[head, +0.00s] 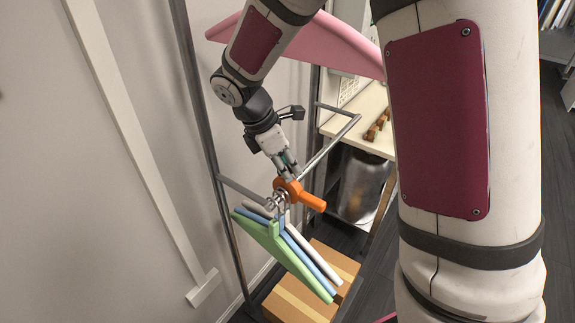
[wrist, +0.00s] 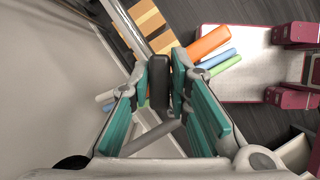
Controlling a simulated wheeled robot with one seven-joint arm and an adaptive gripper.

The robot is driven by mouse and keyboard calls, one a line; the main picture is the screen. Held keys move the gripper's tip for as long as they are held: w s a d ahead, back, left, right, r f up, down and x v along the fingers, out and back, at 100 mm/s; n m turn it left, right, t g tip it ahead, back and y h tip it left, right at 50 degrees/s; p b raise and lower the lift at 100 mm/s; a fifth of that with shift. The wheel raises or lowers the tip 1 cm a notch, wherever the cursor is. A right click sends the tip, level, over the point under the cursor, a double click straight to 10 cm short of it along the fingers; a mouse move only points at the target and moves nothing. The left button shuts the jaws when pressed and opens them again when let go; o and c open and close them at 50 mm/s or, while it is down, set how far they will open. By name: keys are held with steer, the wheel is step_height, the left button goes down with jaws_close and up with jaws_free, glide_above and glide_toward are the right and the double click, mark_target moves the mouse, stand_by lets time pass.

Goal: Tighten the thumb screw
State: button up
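An orange clamp-like piece (head: 289,187) with a thick handle (head: 312,202) sits at the rail above the hangers in the head view. Its orange handle also shows in the wrist view (wrist: 208,43). My gripper (head: 290,172) points down at the orange piece from above. In the wrist view, a dark upright block (wrist: 159,85), perhaps the thumb screw's head, stands between the fingertips of my gripper (wrist: 159,92). The fingers are apart, one on each side of it. I cannot tell whether both touch it. The screw's thread is hidden.
Green (head: 272,246), blue (head: 308,262) and white (head: 322,264) hangers hang close below the clamp. A pink hanger-like shape (head: 335,40) is behind my arm. A cardboard box (head: 300,295) stands on the floor below. A shelf (head: 350,125) is behind, and a wall stands left.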

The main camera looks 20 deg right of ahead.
jaws_close()
steer(key=shift+w+m+g, duration=0.1)
steer(key=shift+m+g, duration=0.3)
steer(key=shift+m, duration=0.8)
steer(key=m+g, duration=0.1)
steer(key=m, duration=0.2)
steer(key=shift+y, duration=0.3)
steer(key=o, duration=0.7)
jaws_free()
steer(key=shift+r, duration=0.1)
steer(key=v, duration=0.7)
steer(key=shift+a+r, duration=0.1)
steer(key=shift+r, duration=0.05)
